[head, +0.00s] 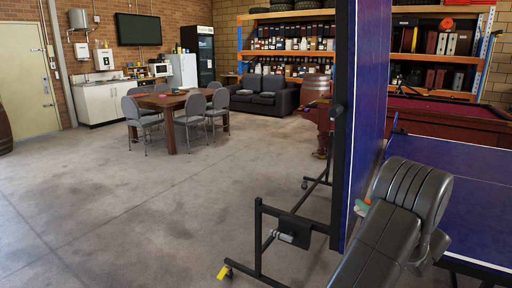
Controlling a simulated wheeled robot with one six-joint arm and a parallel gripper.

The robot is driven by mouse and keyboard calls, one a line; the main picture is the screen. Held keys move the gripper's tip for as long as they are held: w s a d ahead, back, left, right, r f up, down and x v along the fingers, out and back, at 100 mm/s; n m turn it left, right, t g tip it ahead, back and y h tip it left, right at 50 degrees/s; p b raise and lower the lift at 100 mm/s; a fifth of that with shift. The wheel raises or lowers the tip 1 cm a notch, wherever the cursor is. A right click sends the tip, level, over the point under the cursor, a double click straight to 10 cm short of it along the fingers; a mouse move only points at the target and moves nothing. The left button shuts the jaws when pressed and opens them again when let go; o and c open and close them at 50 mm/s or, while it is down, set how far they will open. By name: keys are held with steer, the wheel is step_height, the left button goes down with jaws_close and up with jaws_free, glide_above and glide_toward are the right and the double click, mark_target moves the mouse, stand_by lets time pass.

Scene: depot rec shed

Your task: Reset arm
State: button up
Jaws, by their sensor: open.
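My arm (385,235) shows at the lower right of the head view as dark grey links with a ribbed, rounded joint. It stands in front of the blue table tennis table (480,200) and hides part of it. The end of the arm and my gripper cannot be made out in this view. What the gripper may hold is not shown.
The folded-up table half (365,110) stands upright close by on a black wheeled frame (258,240). A pool table (450,118) is behind. A wooden table (172,102) with grey chairs and a dark sofa (264,97) stand farther back. The concrete floor at left is clear.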

steer(key=m+h+b, duration=0.1)
steer(key=h, duration=0.1)
steer(key=m+t+h+b, duration=0.1)
steer(key=m+h+b, duration=0.1)
steer(key=h, duration=0.1)
steer(key=m+t+h+b, duration=0.1)
steer(key=m+h+b, duration=0.1)
steer(key=h, duration=0.1)
steer(key=shift+a+f, duration=0.15)
steer(key=shift+f, duration=0.1)
steer(key=shift+r+m+g+h+b, duration=0.15)
steer(key=shift+m+h+b, duration=0.6)
steer(key=shift+h, duration=0.55)
steer(key=shift+r+m+g+h+b, duration=0.15)
steer(key=shift+m+h+b, duration=0.6)
steer(key=shift+h, duration=0.55)
steer(key=shift+m+g+h+p, duration=0.3)
steer(key=shift+m+h+p, duration=0.1)
steer(key=shift+m+h, duration=0.4)
steer(key=shift+w+h, duration=0.1)
steer(key=shift+h, duration=0.2)
steer(key=m+g+h+p, duration=0.1)
steer(key=h+p, duration=0.1)
steer(key=p, duration=0.1)
steer(key=shift+r, duration=0.1)
steer(key=m+g+h+p, duration=0.1)
steer(key=m+h+p, duration=0.1)
steer(key=p, duration=0.1)
steer(key=shift+g+p, duration=0.3)
steer(key=shift+p, duration=0.05)
